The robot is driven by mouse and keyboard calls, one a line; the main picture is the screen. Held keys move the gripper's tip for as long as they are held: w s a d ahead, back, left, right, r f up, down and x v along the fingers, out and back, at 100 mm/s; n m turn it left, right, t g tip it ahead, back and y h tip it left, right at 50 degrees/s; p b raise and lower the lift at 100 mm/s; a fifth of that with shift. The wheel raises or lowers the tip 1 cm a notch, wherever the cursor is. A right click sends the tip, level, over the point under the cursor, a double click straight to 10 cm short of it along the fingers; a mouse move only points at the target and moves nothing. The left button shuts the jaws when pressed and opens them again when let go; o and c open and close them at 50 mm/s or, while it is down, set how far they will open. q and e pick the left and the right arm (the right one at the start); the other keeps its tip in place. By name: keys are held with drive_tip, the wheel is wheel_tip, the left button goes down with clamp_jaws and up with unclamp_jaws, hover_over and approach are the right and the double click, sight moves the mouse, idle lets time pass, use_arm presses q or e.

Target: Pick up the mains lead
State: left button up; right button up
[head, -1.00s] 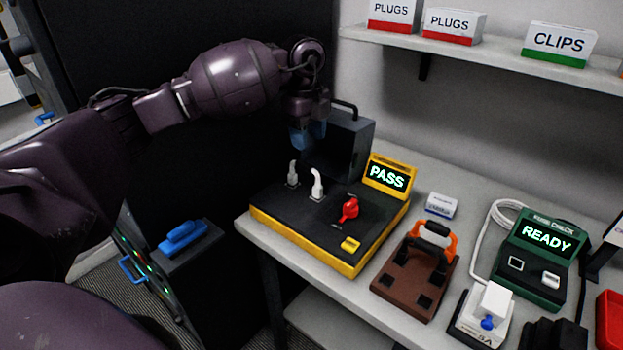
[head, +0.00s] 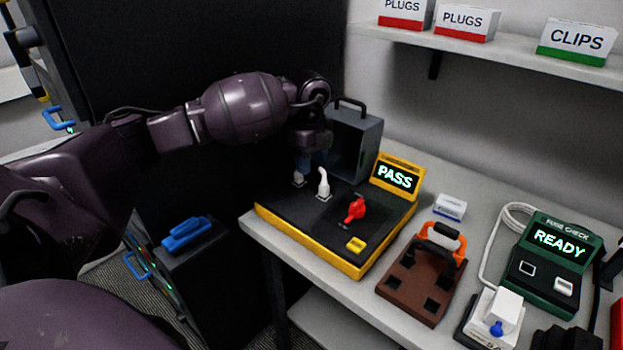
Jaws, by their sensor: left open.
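The right one (head: 323,184) shows clearly. My left gripper (head: 311,162) has blue fingers, points down and is open, just above and beside the left plug end. I cannot tell whether the fingers are around it. My right gripper is not in view.
A grey case (head: 357,140) stands close behind my gripper. A red knob (head: 355,209) is on the tester. A brown board (head: 410,290) with an orange-and-black clamp and a green READY fuse checker (head: 545,262) stand to the right. A shelf (head: 480,47) runs above.

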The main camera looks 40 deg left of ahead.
use_arm(q)
drive_tip(key=shift+f, duration=0.95)
drive_tip(key=shift+c, duration=0.7)
drive_tip(key=shift+r, duration=0.1)
clamp_jaws()
